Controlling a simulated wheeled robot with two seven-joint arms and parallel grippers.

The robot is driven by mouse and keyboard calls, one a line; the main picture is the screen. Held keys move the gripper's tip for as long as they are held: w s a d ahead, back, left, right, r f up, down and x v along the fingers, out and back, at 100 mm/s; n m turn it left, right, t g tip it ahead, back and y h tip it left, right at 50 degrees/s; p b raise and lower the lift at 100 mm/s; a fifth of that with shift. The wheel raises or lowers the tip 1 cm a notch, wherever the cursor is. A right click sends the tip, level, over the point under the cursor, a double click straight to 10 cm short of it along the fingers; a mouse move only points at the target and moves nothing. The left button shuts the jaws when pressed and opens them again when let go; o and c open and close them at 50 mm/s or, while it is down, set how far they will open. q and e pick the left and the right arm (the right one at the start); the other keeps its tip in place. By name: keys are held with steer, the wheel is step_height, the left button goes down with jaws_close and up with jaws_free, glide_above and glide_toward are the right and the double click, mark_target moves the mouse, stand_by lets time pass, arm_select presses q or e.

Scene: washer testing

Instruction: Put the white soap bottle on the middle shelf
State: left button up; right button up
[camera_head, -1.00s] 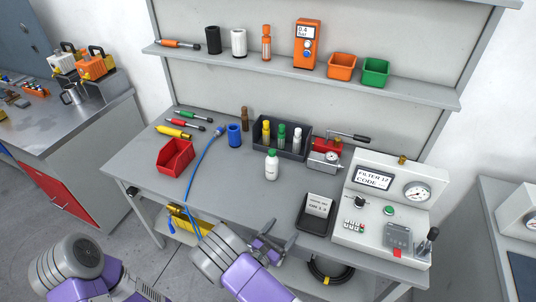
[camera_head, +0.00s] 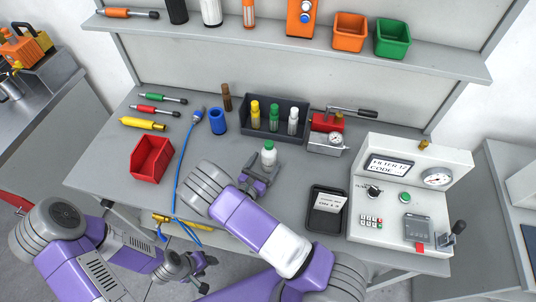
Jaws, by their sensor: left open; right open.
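The white soap bottle (camera_head: 269,154) with a green cap stands upright on the grey workbench (camera_head: 320,168), in front of the dark bottle tray. My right gripper (camera_head: 258,174) is open just in front of the bottle. It hides the bottle's lower part, and I cannot tell whether the fingers reach around it. My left gripper (camera_head: 188,270) is open and empty, low in front of the bench's front edge. The grey shelf (camera_head: 290,47) on the back panel runs above the bench. A lower level under the bench is mostly hidden by my arms.
The dark tray (camera_head: 307,122) holds several small bottles. A red bin (camera_head: 152,160) and a blue hose (camera_head: 185,160) lie left. A black tray (camera_head: 327,211) and a test panel (camera_head: 403,205) stand right. The shelf carries an orange bin (camera_head: 348,33) and a green bin (camera_head: 392,38).

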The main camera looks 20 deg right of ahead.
steer(key=x, duration=0.4)
steer(key=shift+d, duration=0.2)
steer(key=shift+c, duration=0.4)
